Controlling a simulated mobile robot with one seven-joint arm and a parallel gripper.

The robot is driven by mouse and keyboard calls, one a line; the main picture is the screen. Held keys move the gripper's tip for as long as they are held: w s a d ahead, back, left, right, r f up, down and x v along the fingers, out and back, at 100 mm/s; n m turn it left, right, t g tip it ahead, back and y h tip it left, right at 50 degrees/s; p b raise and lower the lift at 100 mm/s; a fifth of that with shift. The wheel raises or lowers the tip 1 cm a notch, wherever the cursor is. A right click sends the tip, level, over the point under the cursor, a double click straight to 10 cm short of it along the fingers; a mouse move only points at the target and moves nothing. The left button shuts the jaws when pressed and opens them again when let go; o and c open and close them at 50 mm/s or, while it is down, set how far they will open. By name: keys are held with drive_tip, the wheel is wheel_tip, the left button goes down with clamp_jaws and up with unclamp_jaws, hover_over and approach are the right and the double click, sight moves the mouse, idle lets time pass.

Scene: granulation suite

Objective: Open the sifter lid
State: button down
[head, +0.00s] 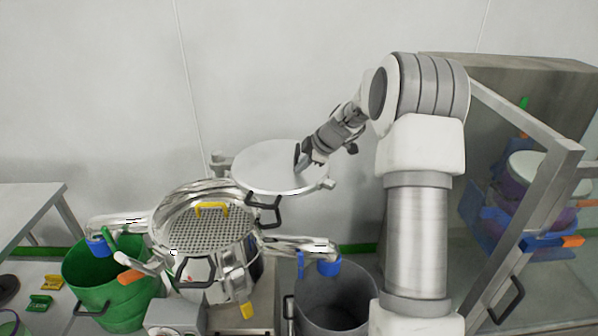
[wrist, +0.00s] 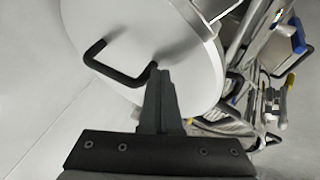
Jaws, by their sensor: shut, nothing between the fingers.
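The sifter lid (head: 262,168) is a round silver disc. It sits off to the back right of the sifter (head: 160,232), leaving the bowl uncovered, with its perforated screen (head: 215,232) and yellow handle (head: 211,206) showing. The lid also fills the upper middle of the wrist view (wrist: 185,55), with a black loop handle (wrist: 98,48) on its face. My gripper (head: 303,164) is shut and empty over the lid's right part. In the wrist view its closed fingertips (wrist: 160,72) are beside one end of the handle; I cannot tell whether they touch it.
A green bin (head: 110,290) stands left of the sifter and a grey bin (head: 338,300) right of it, under the blue-ended spouts. A glass-sided metal cabinet (head: 540,190) stands at right. A grey table (head: 30,205) is at left, and the wall is close behind.

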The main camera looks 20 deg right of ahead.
drive_tip(key=w+d, duration=0.1)
drive_tip(key=w+d+n+y, duration=0.1)
drive_tip(key=w, duration=0.1)
drive_tip(key=w+d+n, duration=0.1)
drive_tip(key=w, duration=0.1)
drive_tip(key=shift+w+d+g, duration=0.2)
drive_tip(key=shift+w+g, duration=0.05)
drive_tip(key=shift+g, duration=0.15)
drive_tip(key=shift+w+d+r+p, duration=0.1)
drive_tip(key=shift+w+d+p, duration=0.25)
drive_tip(key=shift+w+p, duration=0.4)
drive_tip(key=shift+w+d+p, duration=0.3)
drive_tip(key=shift+w+p, duration=0.2)
drive_tip(key=shift+w, duration=0.45)
drive_tip(key=shift+w+d+p, duration=0.2)
drive_tip(key=shift+w+p, duration=0.3)
drive_tip(key=shift+w, duration=0.2)
drive_tip(key=shift+w+d+p, duration=0.15)
drive_tip(key=shift+w+p, duration=0.35)
drive_tip(key=shift+w, duration=0.25)
